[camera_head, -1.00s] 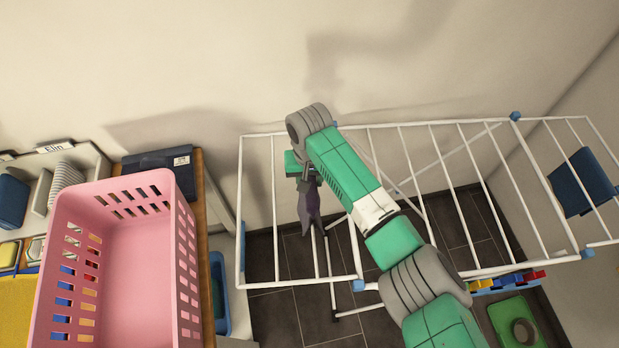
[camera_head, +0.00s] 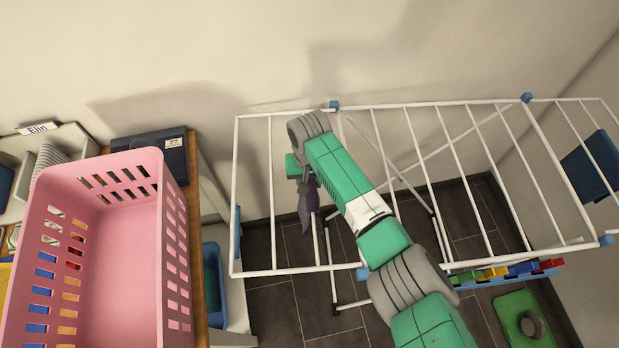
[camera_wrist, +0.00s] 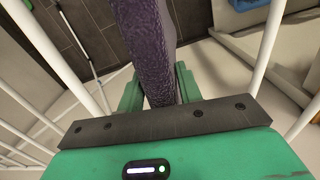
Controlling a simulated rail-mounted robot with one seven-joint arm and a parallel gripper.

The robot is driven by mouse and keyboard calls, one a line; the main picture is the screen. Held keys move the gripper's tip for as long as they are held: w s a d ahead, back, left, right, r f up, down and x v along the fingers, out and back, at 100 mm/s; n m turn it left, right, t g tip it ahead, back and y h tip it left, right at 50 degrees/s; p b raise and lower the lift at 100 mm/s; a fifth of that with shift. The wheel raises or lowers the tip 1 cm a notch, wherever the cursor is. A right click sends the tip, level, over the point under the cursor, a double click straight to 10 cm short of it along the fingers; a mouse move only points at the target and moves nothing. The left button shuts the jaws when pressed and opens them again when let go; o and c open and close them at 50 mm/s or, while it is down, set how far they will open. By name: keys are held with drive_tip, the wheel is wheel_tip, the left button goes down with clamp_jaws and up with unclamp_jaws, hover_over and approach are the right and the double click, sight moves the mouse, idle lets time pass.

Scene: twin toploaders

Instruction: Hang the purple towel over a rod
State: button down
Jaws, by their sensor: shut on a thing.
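The purple towel (camera_head: 308,204) hangs from my gripper (camera_head: 304,178) in the head view, over the left part of the white drying rack (camera_head: 233,222). In the wrist view the towel (camera_wrist: 150,45) is a dark, bunched strip between the two green fingers (camera_wrist: 157,88), and my gripper is shut on it. White rods of the rack run on both sides of the gripper in the wrist view. My arm covers part of the rack, and I cannot tell whether the towel touches a rod.
A pink basket (camera_head: 160,255) stands at the left. A dark blue cloth (camera_head: 594,165) hangs on the rack's right end. A green object (camera_head: 520,318) stands on the dark tiled floor. The wall is close behind the rack.

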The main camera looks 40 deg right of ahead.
drive_tip(key=c, duration=0.9)
unclamp_jaws()
drive_tip(key=shift+r, duration=0.1)
wheel_tip(320, 180, up, 8)
drive_tip(key=shift+f+p, duration=0.1)
drive_tip(key=shift+p, duration=0.7)
drive_tip(key=shift+w, duration=0.1)
